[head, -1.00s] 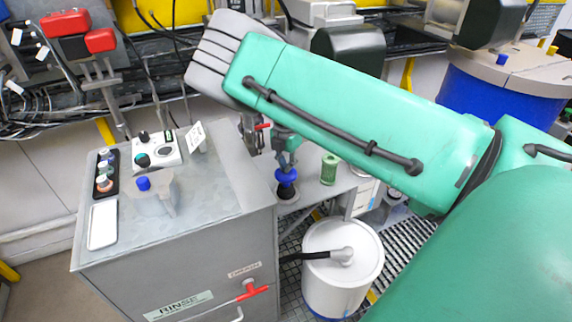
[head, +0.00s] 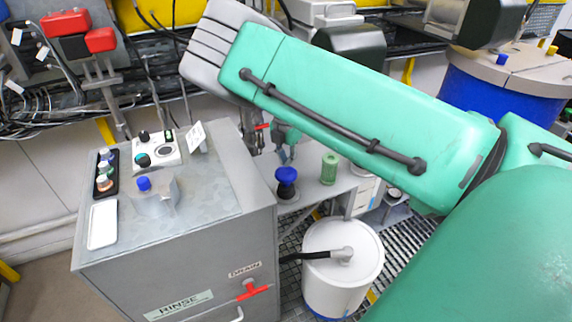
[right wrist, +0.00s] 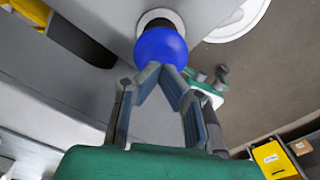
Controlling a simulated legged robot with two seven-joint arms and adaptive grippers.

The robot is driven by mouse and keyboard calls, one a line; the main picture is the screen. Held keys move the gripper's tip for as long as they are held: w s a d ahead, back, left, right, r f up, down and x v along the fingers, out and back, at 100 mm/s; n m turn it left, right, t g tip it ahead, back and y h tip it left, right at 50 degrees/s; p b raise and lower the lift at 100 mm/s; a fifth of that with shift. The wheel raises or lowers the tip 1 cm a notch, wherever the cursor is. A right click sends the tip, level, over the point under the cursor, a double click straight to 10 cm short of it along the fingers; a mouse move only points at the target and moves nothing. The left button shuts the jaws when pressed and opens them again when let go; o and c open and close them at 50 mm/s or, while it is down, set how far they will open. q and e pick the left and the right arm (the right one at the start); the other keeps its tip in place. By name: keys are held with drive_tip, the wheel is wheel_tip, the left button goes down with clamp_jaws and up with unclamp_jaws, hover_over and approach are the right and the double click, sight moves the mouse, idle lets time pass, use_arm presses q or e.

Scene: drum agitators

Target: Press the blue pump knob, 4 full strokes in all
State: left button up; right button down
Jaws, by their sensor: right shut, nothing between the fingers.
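The blue pump knob (head: 286,174) stands upright on its dark base on the low grey shelf beside the rinse cabinet. My right gripper (head: 285,154) hangs just above and behind the knob in the head view, partly hidden by my own green arm. In the right wrist view the round blue knob (right wrist: 161,50) lies just beyond the fingertips of my right gripper (right wrist: 161,76). The fingers converge with nothing between them. A small gap to the knob shows in the head view. My left gripper is not in view.
The rinse cabinet (head: 215,262) stands left of the pump, with another blue knob (head: 144,184) on its top. A green cylinder (head: 329,168) stands close to the right of the pump knob. A white drum (head: 342,270) stands on the grating in front.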

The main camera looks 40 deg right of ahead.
wheel_tip(320, 180, up, 6)
drive_tip(key=shift+f, duration=0.1)
idle(0.4)
idle(0.4)
drive_tip(key=s+a+f+m+t+y, duration=0.2)
drive_tip(key=s+a+f+m, duration=0.25)
drive_tip(key=f, duration=0.25)
drive_tip(key=s+a+f+m+t+y, duration=0.1)
drive_tip(key=s+a+f+m+t, duration=0.1)
drive_tip(key=s+a+f+m, duration=0.35)
drive_tip(key=s+a+f+m+g+h, duration=0.15)
drive_tip(key=s+m, duration=0.25)
drive_tip(key=s, duration=0.5)
drive_tip(key=s+a+f+m+g+b, duration=0.1)
drive_tip(key=s+a+f+m, duration=0.15)
drive_tip(key=s, duration=0.55)
drive_tip(key=s+a+f+m+g+h, duration=0.1)
drive_tip(key=s+a+f+m+g, duration=0.15)
drive_tip(key=s+m, duration=0.45)
wheel_tip(320, 180, down, 17)
drive_tip(key=w+a+n+t+b, duration=0.1)
drive_tip(key=n+b, duration=0.2)
drive_tip(key=b, duration=1.5)
drive_tip(key=shift+r+n+t, duration=0.2)
drive_tip(key=shift+n+t, duration=0.1)
drive_tip(key=shift+n, duration=0.05)
drive_tip(key=shift+a+h, duration=0.1)
drive_tip(key=shift+h, duration=0.15)
